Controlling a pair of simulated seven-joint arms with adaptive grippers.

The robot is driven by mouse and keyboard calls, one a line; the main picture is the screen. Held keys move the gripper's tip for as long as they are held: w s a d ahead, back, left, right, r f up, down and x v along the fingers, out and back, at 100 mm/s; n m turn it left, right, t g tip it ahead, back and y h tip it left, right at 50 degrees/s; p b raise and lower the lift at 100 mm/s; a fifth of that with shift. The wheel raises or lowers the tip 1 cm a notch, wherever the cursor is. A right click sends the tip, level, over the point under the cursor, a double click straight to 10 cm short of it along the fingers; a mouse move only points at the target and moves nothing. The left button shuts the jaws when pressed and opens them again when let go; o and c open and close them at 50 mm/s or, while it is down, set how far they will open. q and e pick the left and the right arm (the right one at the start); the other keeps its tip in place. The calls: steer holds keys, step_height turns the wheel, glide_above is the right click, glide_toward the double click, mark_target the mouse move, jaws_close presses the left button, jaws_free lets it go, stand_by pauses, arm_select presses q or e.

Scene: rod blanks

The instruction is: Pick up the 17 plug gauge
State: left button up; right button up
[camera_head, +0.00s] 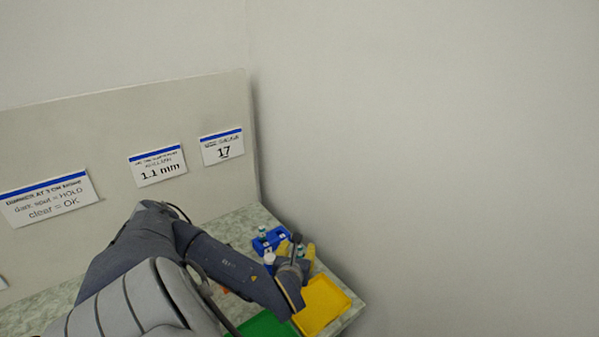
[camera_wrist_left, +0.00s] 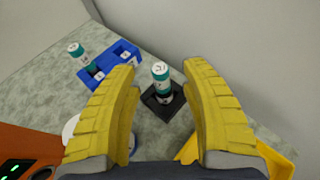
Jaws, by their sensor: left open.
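A plug gauge with a teal top and white band (camera_wrist_left: 161,82) stands upright in a black square holder (camera_wrist_left: 150,104) in the left wrist view. Its marking is too small to read. My left gripper (camera_wrist_left: 160,66) is open, its two yellow fingers on either side of this gauge in the picture, with gaps on both sides. In the head view my left gripper (camera_head: 295,247) is over the far right of the bench, partly hiding the gauge. A second teal-topped gauge (camera_wrist_left: 76,50) stands at the blue rack (camera_wrist_left: 120,53). My right gripper is not in view.
A yellow tray (camera_head: 334,300) and a green tray (camera_head: 262,327) lie near the bench's right end. An orange device with a green display (camera_wrist_left: 22,150) is at lower left in the wrist view. A back panel carries signs, one reading 17 (camera_head: 222,150).

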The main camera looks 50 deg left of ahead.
arm_select(q)
steer(key=shift+x, duration=1.45)
jaws_close()
